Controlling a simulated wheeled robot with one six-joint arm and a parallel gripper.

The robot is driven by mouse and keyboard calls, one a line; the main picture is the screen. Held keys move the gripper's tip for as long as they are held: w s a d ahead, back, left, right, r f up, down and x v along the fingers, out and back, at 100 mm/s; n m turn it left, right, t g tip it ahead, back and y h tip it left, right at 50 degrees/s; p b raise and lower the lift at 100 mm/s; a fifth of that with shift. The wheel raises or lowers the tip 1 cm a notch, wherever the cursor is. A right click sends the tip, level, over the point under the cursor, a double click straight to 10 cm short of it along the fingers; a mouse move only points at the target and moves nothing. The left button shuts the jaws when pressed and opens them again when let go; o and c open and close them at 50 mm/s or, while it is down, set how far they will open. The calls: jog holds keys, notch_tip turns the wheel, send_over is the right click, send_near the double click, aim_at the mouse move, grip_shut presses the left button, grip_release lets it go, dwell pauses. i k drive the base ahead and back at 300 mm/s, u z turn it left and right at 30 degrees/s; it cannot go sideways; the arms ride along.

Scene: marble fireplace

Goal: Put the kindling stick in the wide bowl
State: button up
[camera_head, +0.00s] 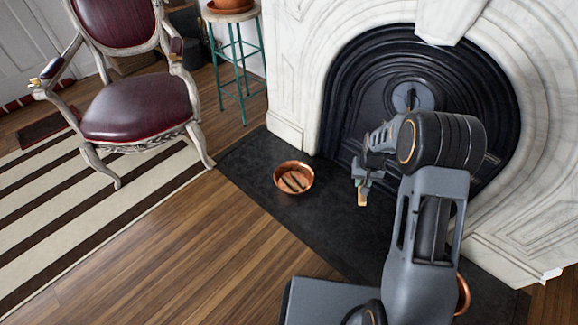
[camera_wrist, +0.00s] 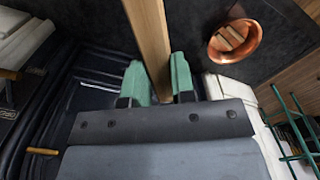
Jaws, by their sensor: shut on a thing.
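My gripper (camera_head: 363,174) hangs in front of the fireplace opening, above the dark hearth. It is shut on a light wooden kindling stick (camera_head: 362,198), whose lower end shows below the fingers. In the wrist view the stick (camera_wrist: 147,38) stands between the green fingertips of my gripper (camera_wrist: 157,78). A copper bowl (camera_head: 293,191) sits on the hearth slab, left of and apart from my gripper. It also shows at the upper right of the wrist view (camera_wrist: 251,51), with wooden pieces inside. Another copper rim (camera_head: 463,295) is mostly hidden behind my arm; I cannot tell which is wider.
A marble fireplace surround (camera_head: 293,75) frames the black firebox (camera_head: 345,100). A burgundy chair (camera_head: 138,107) stands on a striped rug (camera_head: 60,205) at left, beside a green-legged stool (camera_head: 240,70). The hearth between the stick and the left bowl looks clear.

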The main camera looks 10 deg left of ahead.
aim_at(294, 181)
jog(key=u, duration=2)
jog(key=i, duration=2.15)
jog(key=z, duration=2.65)
jog(key=i, duration=0.5)
jog(key=z, duration=0.05)
